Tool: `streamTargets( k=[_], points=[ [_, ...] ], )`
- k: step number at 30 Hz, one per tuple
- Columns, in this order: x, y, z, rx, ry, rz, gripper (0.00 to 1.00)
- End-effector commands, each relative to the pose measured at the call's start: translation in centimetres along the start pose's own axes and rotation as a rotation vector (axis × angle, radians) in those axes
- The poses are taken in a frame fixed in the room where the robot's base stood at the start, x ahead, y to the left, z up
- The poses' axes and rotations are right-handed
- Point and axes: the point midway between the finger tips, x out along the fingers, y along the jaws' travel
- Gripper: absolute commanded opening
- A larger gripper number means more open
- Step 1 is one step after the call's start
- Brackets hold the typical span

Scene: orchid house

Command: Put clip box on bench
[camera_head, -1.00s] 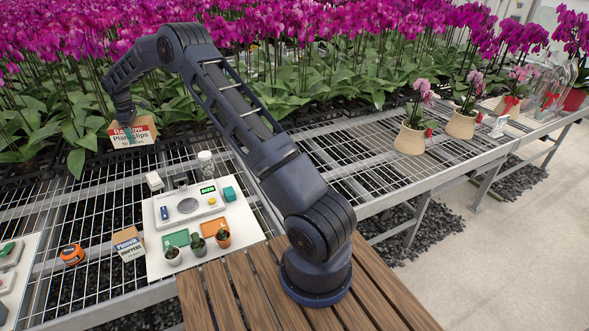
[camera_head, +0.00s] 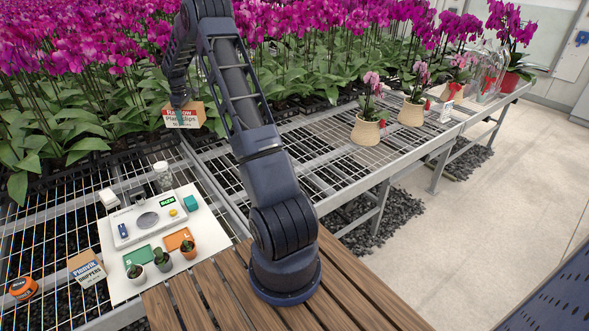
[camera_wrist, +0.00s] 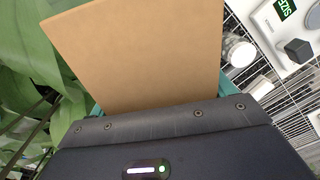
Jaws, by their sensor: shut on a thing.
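The clip box (camera_head: 183,116) is a small cardboard box with a red and white label, held up in the air in front of the orchid leaves in the head view. My gripper (camera_head: 179,101) is shut on it from above. In the wrist view the plain brown side of the clip box (camera_wrist: 140,50) fills the middle, with teal finger parts showing beside it. The bench (camera_head: 330,150) has a wire mesh top with a metal frame. The box hangs above it, apart from the mesh as far as I can tell.
A white board (camera_head: 122,289) with a sizing device, small pots and coloured pads lies on the mesh at left. A clear jar (camera_head: 163,176), a Phoenix box (camera_head: 86,268) and an orange tub (camera_head: 23,288) stand nearby. Potted orchids (camera_head: 367,131) stand at right; mesh before them is bare.

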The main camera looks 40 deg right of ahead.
Motion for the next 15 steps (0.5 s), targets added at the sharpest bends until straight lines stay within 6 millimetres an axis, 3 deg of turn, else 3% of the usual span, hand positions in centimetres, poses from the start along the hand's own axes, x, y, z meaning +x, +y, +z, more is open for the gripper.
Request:
streamTargets(
  k=[1, 6, 15],
  points=[
    [-0.1, 1.1, 2.2, 0.029, 0.001, 0.001, 0.48],
    [-0.2, 3.7, 9.1, 0.115, 0.0, 0.001, 0.48],
    [-0.1, 6.7, 21.7, 0.271, 0.001, 0.001, 0.48]
  ],
)
